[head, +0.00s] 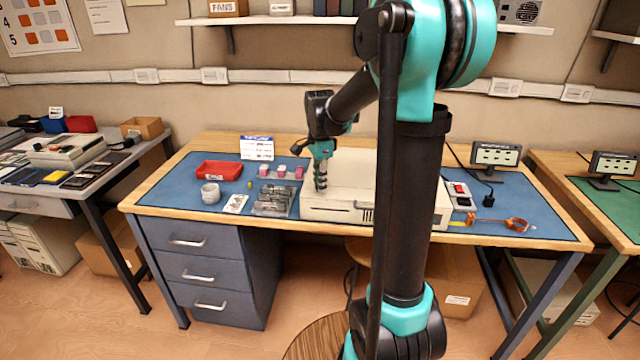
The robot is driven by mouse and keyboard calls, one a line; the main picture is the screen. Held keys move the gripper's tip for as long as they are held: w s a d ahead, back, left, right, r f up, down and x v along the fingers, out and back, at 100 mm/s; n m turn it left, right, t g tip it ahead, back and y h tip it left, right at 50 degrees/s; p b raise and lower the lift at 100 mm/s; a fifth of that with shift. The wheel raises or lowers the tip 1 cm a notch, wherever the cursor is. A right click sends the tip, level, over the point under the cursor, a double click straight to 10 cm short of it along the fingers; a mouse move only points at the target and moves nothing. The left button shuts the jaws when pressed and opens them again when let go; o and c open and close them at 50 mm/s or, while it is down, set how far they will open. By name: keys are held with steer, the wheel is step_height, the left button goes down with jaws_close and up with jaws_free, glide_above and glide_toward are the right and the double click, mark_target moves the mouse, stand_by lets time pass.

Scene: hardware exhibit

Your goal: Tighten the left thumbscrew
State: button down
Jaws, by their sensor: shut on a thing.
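A beige computer case (345,205) lies flat on the blue mat of the middle workbench. My arm stands in front of its right part and hides some of it. My gripper (320,188) points down at the left end of the case, with its fingertips at the case. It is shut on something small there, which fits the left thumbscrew. The thumbscrew itself is too small and too covered by the fingers to make out. I cannot see any other thumbscrew.
Left of the case are a red tray (218,169), a grey cup (210,193), small pink-and-white boxes (281,172) and metal parts (272,200). The mat's front left is clear.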

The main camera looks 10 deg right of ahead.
steer(key=m, duration=0.5)
steer(key=shift+m, duration=0.3)
stand_by(0.5)
steer(key=c, duration=1.4)
jaws_free()
steer(key=shift+c, duration=0.2)
steer(key=shift+r, duration=0.1)
step_height(320, 180, up, 12)
steer(key=s+d+f+n+t, duration=0.2)
steer(key=s+f+n, duration=0.8)
steer(key=s+f, duration=0.1)
steer(key=s+d+f+n+t, duration=0.1)
steer(key=s+f+n+t, duration=0.1)
steer(key=s+f+n, duration=0.8)
steer(key=shift+s+d+f+n, duration=0.4)
steer(key=shift+f+n, duration=0.05)
steer(key=shift+n, duration=0.25)
